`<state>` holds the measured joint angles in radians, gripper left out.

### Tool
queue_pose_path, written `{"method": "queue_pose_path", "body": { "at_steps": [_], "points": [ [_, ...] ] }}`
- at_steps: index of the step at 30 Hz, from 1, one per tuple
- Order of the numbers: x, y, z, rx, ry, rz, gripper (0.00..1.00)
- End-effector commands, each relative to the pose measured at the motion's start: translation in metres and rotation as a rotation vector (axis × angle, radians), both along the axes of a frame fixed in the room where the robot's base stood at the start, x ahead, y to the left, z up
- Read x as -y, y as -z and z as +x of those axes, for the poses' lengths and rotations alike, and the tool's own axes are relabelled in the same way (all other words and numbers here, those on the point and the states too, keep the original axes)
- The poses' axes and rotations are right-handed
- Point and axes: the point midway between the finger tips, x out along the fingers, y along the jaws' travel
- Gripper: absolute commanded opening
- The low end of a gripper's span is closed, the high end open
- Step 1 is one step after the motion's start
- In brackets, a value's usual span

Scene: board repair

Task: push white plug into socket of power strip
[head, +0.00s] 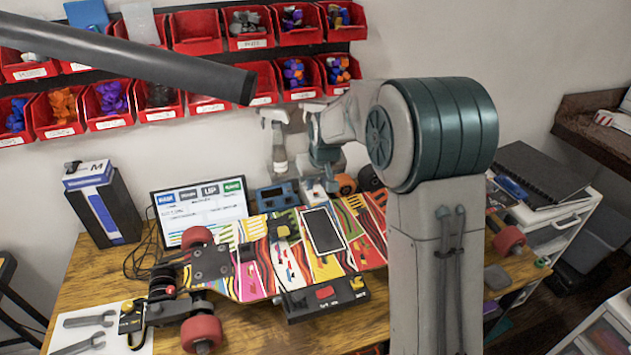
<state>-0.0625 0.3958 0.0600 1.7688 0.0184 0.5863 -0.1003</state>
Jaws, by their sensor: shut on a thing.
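My gripper (329,180) is at the back of the workbench, pointing down, small and partly hidden by my own arm. Its fingers are close together on something too small to make out; the white plug cannot be told apart from the pale parts around it. A small white block with a red spot, seemingly the power strip (314,191), lies directly below and left of the fingertips. Its sockets cannot be made out. I cannot tell whether the held thing touches the strip.
A colourful skateboard (255,258) with red wheels fills the middle of the wooden bench. A blue device (277,196) stands left of the strip, and a lit screen (200,208) farther left. Red bins (194,34) hang on the wall behind. My forearm blocks the bench's right part.

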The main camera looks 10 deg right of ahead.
Motion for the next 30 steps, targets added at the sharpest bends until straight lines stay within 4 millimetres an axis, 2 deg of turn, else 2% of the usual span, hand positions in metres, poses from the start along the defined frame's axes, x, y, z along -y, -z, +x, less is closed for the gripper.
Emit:
{"method": "queue_pose_path", "body": {
  "at_steps": [5,30],
  "points": [
    [0.001,0.0,0.004,-0.001,0.0,0.0,0.0],
    [0.01,-0.001,0.071,-0.001,0.0,0.0,0.0]
  ]
}}
